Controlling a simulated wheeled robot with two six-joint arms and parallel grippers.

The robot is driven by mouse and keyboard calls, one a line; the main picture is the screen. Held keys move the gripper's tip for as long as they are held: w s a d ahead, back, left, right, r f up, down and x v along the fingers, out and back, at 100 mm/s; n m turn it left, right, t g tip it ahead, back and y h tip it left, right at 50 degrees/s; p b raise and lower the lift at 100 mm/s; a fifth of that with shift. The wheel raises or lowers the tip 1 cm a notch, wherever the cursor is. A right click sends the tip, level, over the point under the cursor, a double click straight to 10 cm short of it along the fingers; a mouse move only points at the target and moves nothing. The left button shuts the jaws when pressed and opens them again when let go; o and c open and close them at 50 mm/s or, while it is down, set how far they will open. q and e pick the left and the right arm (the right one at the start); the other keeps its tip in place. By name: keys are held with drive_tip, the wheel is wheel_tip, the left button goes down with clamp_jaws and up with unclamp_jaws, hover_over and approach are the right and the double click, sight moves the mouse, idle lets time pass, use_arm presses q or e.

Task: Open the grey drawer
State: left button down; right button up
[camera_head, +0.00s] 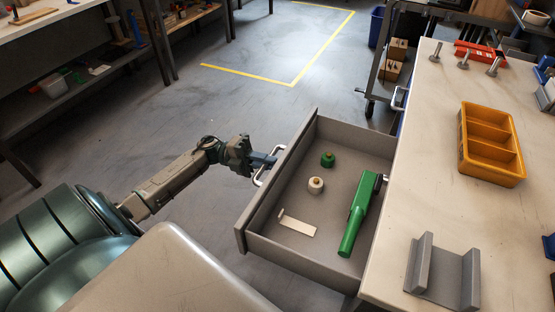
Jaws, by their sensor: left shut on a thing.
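The grey drawer (283,248) is pulled out from under the worktop on the right, so its inside shows. My left gripper (262,160) is shut on the metal bar handle (259,180) on the drawer's front panel. Inside the drawer lie a green tool (357,214), a small green round item (328,159), a cream round item (316,185) and a flat pale piece (297,226). The drawer's far end is hidden under the worktop. My right gripper is not in view.
The worktop (437,130) carries a yellow compartment tray (491,144), a grey bracket (443,275) and several metal bolts. A wheeled cart (398,52) stands behind the drawer. The floor (235,110) left of the drawer is clear. Shelving (75,75) stands at the upper left.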

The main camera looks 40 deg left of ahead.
use_arm(q)
drive_tip(key=shift+a, duration=0.1)
drive_tip(key=c, duration=1.5)
unclamp_jaws()
drive_tip(key=shift+c, duration=0.2)
